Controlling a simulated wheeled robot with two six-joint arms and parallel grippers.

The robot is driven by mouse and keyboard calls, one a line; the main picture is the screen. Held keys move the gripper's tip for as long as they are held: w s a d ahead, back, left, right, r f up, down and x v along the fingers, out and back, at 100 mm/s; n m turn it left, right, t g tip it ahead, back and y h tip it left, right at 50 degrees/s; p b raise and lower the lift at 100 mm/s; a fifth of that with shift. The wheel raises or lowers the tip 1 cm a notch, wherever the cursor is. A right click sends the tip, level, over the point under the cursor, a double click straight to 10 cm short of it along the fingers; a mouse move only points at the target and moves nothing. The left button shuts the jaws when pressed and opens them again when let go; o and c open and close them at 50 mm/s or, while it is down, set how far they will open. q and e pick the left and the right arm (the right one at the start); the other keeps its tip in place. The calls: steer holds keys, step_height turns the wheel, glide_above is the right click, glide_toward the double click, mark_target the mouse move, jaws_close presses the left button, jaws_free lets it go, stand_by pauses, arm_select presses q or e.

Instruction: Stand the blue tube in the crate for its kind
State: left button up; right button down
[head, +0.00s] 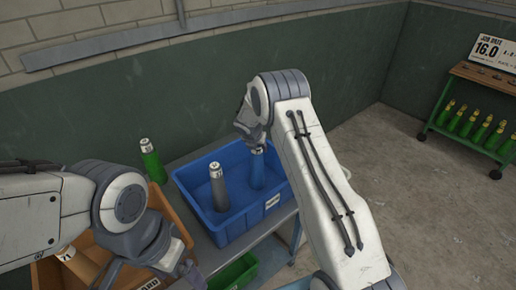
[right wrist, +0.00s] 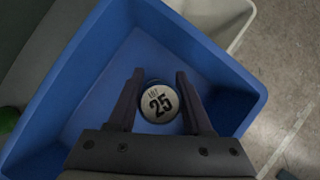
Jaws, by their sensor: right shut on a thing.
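The blue tube (head: 257,170) is upright inside the blue crate (head: 236,232), toward its right side. Its pale cap, marked 25, faces up in the right wrist view (right wrist: 158,103). My right gripper (head: 251,140) is above the crate, shut on the tube's top end, with a finger on each side of the cap. I cannot tell whether the tube's base touches the crate floor. A grey tube (head: 219,188) stands in the same crate, left of the blue one. My left gripper (head: 184,268) hangs at the lower left over the brown crate, its jaws unclear.
A green tube (head: 152,162) stands behind the brown crate (head: 180,212). A green crate (head: 236,272) sits low in front of the blue crate. A pale bin (right wrist: 238,20) is beside the blue crate. A rack (head: 468,143) with several green tubes stands far right.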

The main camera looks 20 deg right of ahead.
steer(key=shift+f, duration=0.15)
steer(key=shift+c, duration=1.6)
jaws_free()
steer(key=b+v, duration=0.1)
steer(key=v, duration=1.1)
steer(key=s+a+r+m+g+y, duration=0.1)
steer(key=s+a+r+m, duration=0.35)
steer(key=s+a, duration=0.35)
steer(key=s+a+r+m+g+y, duration=0.1)
steer(key=s+a+r+m, duration=0.2)
steer(key=s+a+m, duration=0.45)
steer(key=s+a+m+g+y, duration=0.2)
steer(key=s+m, duration=0.7)
steer(key=s, duration=1.7)
steer(key=shift+s+g+y, duration=0.25)
steer(key=shift+g+y, duration=0.05)
steer(key=shift+g, duration=0.1)
